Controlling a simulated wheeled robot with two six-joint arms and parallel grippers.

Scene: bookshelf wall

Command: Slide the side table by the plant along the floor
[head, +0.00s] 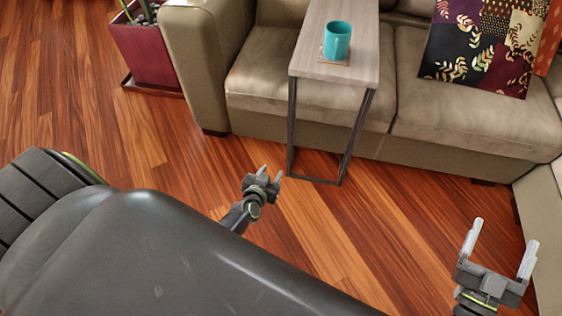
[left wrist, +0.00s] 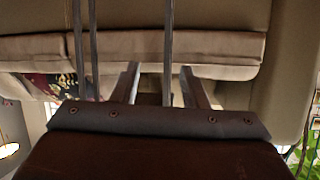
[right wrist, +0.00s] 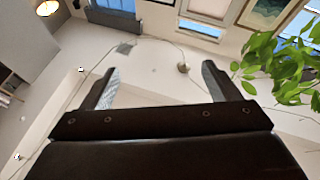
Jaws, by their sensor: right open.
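The side table (head: 310,62) has a light wood top and a thin dark metal frame, and it stands over the sofa seat with its base on the floor. A teal mug (head: 337,40) sits on a coaster (head: 322,56) on top. My left gripper (head: 269,172) is open and empty, low and just left of the table's near-left leg (head: 292,125). In the left wrist view a table leg (left wrist: 168,45) shows between the spread fingers (left wrist: 160,80). My right gripper (head: 503,247) is open and empty at the lower right, apart from the table.
The beige sofa (head: 455,100) fills the back, with a patterned cushion (head: 485,45) on it. A plant in a dark red planter (head: 150,50) stands left of the sofa arm (head: 205,60). A sofa section (head: 545,200) borders the right. The wood floor (head: 130,140) in front is clear.

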